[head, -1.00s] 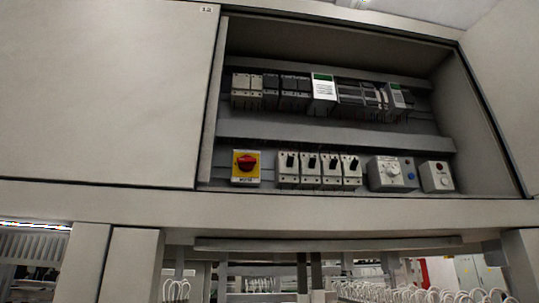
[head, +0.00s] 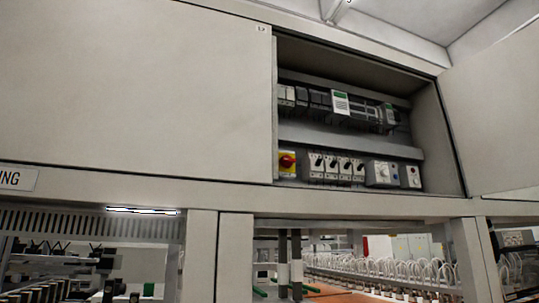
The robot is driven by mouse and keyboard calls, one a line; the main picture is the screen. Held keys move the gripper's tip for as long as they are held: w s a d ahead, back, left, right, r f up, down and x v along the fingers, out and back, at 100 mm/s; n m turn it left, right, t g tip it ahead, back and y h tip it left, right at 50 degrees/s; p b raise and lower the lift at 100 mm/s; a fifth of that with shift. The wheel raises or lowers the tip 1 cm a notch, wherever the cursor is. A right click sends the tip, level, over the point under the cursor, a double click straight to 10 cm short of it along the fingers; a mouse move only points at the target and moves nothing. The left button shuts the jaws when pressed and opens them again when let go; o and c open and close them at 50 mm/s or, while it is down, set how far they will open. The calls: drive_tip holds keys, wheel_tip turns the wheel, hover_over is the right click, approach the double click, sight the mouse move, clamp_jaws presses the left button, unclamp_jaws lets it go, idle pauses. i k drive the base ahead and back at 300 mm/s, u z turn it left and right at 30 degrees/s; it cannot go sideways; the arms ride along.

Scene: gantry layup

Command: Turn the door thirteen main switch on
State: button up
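The main switch (head: 287,161) is a red rotary knob on a yellow plate. It sits at the lower left inside an open cabinet bay (head: 432,150), partly cut off by the edge of the closed panel to its left. The knob's exact position is too small to tell. A closed grey panel (head: 130,90) fills the left, with a small label (head: 261,29) at its upper right corner that is too blurred to read now. My gripper is not in view.
Several breakers (head: 337,167) and grey control boxes (head: 382,174) stand right of the switch. An opened door (head: 495,115) stands at the right. Below the cabinet, posts (head: 236,258) frame an opening with white looped cables (head: 400,268) behind.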

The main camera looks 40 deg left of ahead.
sight(286, 161)
drive_tip(key=u, duration=1.2)
